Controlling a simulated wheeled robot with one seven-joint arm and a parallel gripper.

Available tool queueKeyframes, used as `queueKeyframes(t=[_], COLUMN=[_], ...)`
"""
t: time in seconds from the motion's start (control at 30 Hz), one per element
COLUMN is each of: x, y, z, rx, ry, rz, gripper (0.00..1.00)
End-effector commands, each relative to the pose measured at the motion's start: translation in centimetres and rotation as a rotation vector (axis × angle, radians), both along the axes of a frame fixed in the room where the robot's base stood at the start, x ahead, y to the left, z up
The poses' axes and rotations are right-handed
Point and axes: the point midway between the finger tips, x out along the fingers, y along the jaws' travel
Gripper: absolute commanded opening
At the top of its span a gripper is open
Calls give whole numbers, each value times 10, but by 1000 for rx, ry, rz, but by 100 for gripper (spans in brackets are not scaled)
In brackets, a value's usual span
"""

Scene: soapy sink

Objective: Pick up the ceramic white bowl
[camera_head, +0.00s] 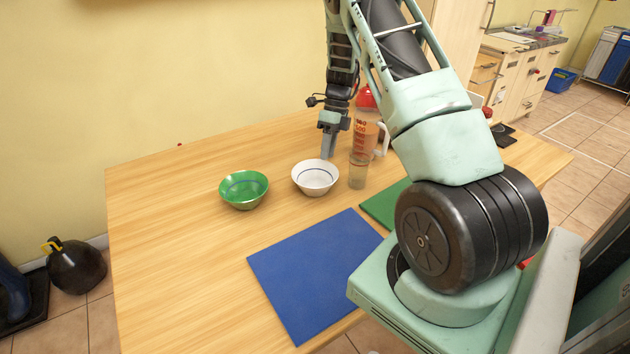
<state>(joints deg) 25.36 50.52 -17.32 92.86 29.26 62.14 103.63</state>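The white ceramic bowl (313,183) has a dark line around its inside and stands upright on the wooden table, right of a green bowl. My gripper (328,156) points down at the bowl's far rim, with its fingertips just above or behind that rim in the picture. I cannot tell whether the fingers touch the bowl. The fingers overlap in this view, so the gap between them is hidden. The bowl appears to rest on the table.
A green bowl (244,190) stands to the left. A blue mat (315,270) and a partly hidden green mat (383,204) lie in front. The table's left part (165,250) is clear.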

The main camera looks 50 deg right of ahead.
Motion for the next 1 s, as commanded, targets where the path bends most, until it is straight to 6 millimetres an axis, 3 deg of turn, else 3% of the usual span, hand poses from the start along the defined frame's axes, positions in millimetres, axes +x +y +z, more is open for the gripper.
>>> queueKeyframes(t=[0.4,0.7,0.83,1.0], x=[-5,-6,-6,-5], y=[23,25,25,25], z=[-42,-47,-47,-47], rx=[1,0,0,0], ry=[1,-1,-1,-1], rz=[0,1,1,1], gripper=[33,33,0,0])
